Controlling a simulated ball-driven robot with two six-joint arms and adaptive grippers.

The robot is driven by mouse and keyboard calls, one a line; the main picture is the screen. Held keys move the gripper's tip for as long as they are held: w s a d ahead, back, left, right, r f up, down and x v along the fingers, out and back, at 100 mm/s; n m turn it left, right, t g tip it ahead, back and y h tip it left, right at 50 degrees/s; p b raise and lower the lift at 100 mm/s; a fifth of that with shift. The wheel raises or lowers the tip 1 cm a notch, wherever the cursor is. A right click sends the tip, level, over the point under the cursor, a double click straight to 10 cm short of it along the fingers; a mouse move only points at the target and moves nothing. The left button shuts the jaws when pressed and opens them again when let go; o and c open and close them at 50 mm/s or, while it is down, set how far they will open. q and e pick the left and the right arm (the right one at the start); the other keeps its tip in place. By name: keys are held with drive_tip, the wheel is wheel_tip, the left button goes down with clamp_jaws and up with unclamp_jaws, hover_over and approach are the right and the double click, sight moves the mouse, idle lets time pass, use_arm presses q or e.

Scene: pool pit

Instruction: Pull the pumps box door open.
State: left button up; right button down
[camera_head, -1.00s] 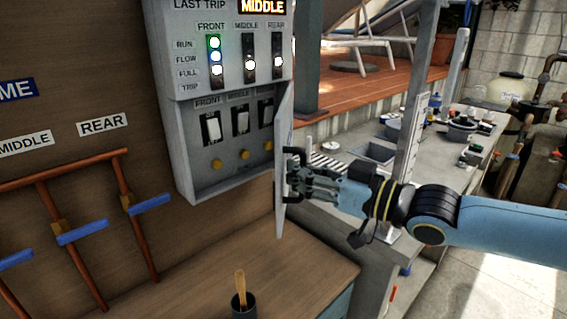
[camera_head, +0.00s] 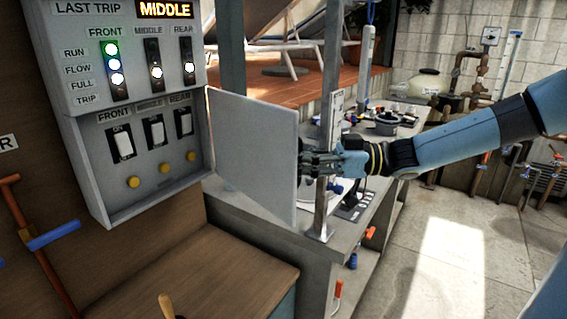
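The pumps box (camera_head: 150,215) hangs on the wood wall at the left, with a lit panel above and an open lower compartment. Three white switches (camera_head: 121,142) and three yellow buttons (camera_head: 133,181) show inside it. The box door (camera_head: 252,155) is a flat grey panel swung out to the right of the compartment, standing wide open. My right gripper (camera_head: 305,158) is at the door's outer right edge, on the side of the handle. The door hides the handle and part of the fingers, so I cannot tell how the fingers close. My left gripper is not in view.
A wooden counter (camera_head: 205,262) lies below the box, with a brush handle (camera_head: 168,305) at the bottom. A grey post (camera_head: 327,120) stands close behind my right gripper. A workbench with small items is behind it. The concrete floor (camera_head: 440,250) at the right is open.

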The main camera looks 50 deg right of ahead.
drive_tip(key=shift+d, duration=0.45)
drive_tip(key=c, duration=1.5)
unclamp_jaws()
drive_tip(key=shift+s+r, duration=0.1)
drive_tip(key=shift+s, duration=0.25)
drive_tip(key=shift+o, duration=0.6)
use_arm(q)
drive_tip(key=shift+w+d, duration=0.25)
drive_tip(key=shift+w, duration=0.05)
use_arm(e)
drive_tip(key=shift+w, duration=0.2)
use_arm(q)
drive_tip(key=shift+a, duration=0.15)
use_arm(e)
drive_tip(key=shift+d, duration=0.1)
